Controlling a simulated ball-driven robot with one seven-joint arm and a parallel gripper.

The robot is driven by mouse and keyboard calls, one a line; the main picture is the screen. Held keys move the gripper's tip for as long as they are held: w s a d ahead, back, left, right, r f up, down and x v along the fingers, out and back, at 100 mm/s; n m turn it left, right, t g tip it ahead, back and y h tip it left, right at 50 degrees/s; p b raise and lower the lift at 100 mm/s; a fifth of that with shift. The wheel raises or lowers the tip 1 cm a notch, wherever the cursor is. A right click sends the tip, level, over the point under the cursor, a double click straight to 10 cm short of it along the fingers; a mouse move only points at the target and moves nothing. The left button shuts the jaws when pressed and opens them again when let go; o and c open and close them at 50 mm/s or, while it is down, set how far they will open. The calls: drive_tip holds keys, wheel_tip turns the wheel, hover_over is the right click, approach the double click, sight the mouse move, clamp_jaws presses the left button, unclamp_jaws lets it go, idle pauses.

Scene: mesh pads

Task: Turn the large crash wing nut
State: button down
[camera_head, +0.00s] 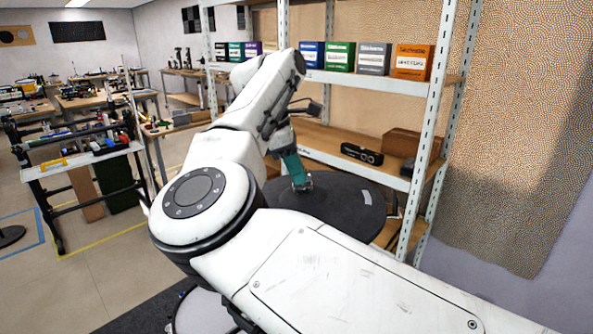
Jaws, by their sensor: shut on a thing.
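The large crash is a wide dark disc (345,207) beyond my arm, in front of the shelf. A small pale mark shows near its right edge. My gripper (302,186) reaches down to the middle of the disc from above, below a teal section of the arm's end. Its fingertips are shut at the centre of the crash, on the wing nut. The nut itself is too small and too covered by the fingers to make out. My arm hides the left part of the crash.
A metal shelf unit (422,130) stands right behind the crash, with coloured boxes (340,56) on its upper board and a black device (361,153) below. A carpeted wall panel is at right. A cart (80,165) and workbenches stand at left, with open floor before them.

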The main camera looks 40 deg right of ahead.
drive_tip(key=n+b, duration=0.1)
drive_tip(key=n, duration=0.2)
drive_tip(key=n+t+b, duration=0.1)
drive_tip(key=n+b, duration=0.1)
drive_tip(key=shift+s+a+f+n+h, duration=0.1)
drive_tip(key=shift+s+a+n+h, duration=0.1)
drive_tip(key=shift+n+h, duration=0.2)
drive_tip(key=n+t+b, duration=0.1)
drive_tip(key=n+b, duration=0.1)
drive_tip(key=n, duration=0.1)
drive_tip(key=n+t+b, duration=0.1)
drive_tip(key=n+b, duration=0.1)
drive_tip(key=n, duration=0.1)
drive_tip(key=shift+s, duration=0.2)
drive_tip(key=n+b, duration=0.1)
drive_tip(key=n, duration=0.1)
drive_tip(key=n+t+b, duration=0.1)
drive_tip(key=n+b, duration=0.1)
drive_tip(key=n, duration=0.1)
drive_tip(key=shift+s+d+y, duration=0.15)
drive_tip(key=shift+y, duration=0.15)
drive_tip(key=shift+s+d+r+n+t+y+b, duration=0.1)
drive_tip(key=shift+n+t+y+b, duration=0.2)
drive_tip(key=shift+n+b, duration=0.65)
drive_tip(key=shift+d+r+n+t+y+b, duration=0.1)
drive_tip(key=shift+n+t+y+b, duration=0.35)
drive_tip(key=shift+n, duration=0.9)
drive_tip(key=c, duration=1.2)
unclamp_jaws()
